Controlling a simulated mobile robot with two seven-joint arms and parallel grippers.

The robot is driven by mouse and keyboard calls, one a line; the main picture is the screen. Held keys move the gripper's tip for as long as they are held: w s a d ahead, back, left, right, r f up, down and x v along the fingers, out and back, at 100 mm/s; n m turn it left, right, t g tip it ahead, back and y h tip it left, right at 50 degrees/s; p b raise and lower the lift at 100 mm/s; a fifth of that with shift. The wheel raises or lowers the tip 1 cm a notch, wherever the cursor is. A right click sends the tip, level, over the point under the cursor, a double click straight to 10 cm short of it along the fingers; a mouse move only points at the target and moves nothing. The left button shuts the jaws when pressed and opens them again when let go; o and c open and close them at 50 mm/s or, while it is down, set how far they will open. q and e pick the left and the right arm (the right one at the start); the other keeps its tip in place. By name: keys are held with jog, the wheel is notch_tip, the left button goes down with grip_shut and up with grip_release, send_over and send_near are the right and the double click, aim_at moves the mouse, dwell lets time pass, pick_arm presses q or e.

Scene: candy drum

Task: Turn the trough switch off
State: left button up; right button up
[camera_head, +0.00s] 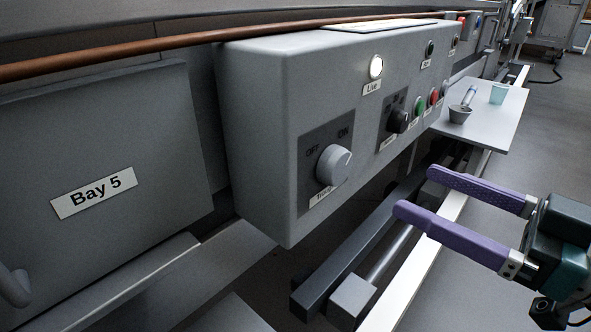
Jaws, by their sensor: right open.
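A grey control box (263,104) hangs in the middle of the view. On its front is a large light grey rotary switch (334,165) on a dark plate marked OFF and ON. Its label below is partly hidden by the knob, so I cannot read all of it. The pointer direction of the knob is hard to tell. A white lamp labelled Live (376,67) looks lit above it. My right gripper (413,190), with purple fingers, is open and empty, to the right of the switch and apart from it. My left gripper is not in view.
A smaller black knob (398,122) and green (419,107) and red (434,97) buttons sit farther along the box. A copper pipe (150,45) runs above. A Bay 5 panel (120,140) is left.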

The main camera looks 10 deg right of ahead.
aim_at(343, 167)
jog(key=x, duration=0.3)
jog(key=b+x, duration=0.1)
jog(key=x, duration=0.2)
jog(key=f+b+x, duration=0.1)
jog(key=x, duration=0.3)
jog(key=shift+s+a, duration=0.2)
jog(key=shift+a, duration=0.05)
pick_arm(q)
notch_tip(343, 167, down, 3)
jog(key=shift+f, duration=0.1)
pick_arm(e)
jog(key=c, duration=1.4)
